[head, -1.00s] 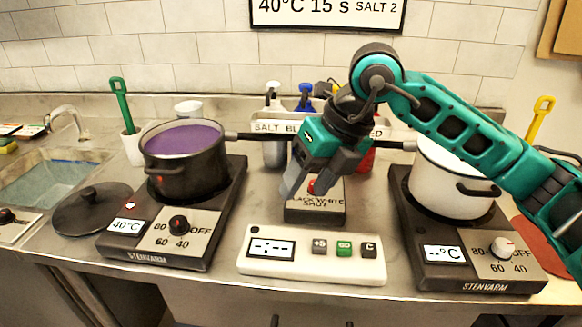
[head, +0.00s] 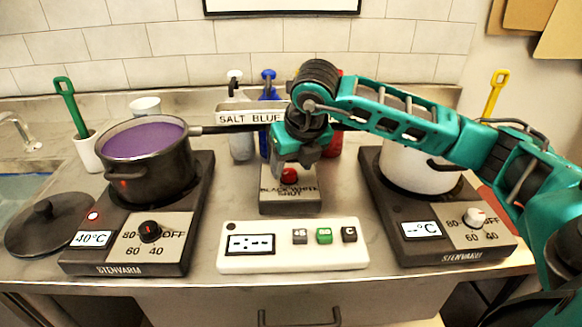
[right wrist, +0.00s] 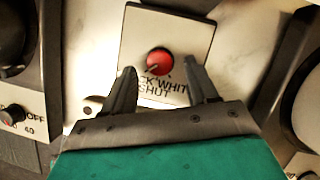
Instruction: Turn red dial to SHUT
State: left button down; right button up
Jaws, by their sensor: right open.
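The red dial (head: 289,175) sits on a dark box with a pale label plate (head: 300,195) in the middle of the counter. In the right wrist view the red dial (right wrist: 159,62) shows a dark mark at its lower left, toward the "BLACK" side. The words "WHITE" and "SHUT" lie below it, partly covered by a finger. My right gripper (head: 292,160) hangs just above and behind the dial. My left gripper is out of view.
A hotplate with a dark pot (head: 150,170) of purple liquid stands left. A white pot (head: 415,168) on another hotplate stands right, under my arm. A white timer (head: 293,246) lies in front of the dial box. Bottles (head: 240,140) stand behind it.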

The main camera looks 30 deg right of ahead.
jog(key=shift+x, duration=0.9)
jog(key=shift+c, duration=0.2)
jog(key=c, duration=1)
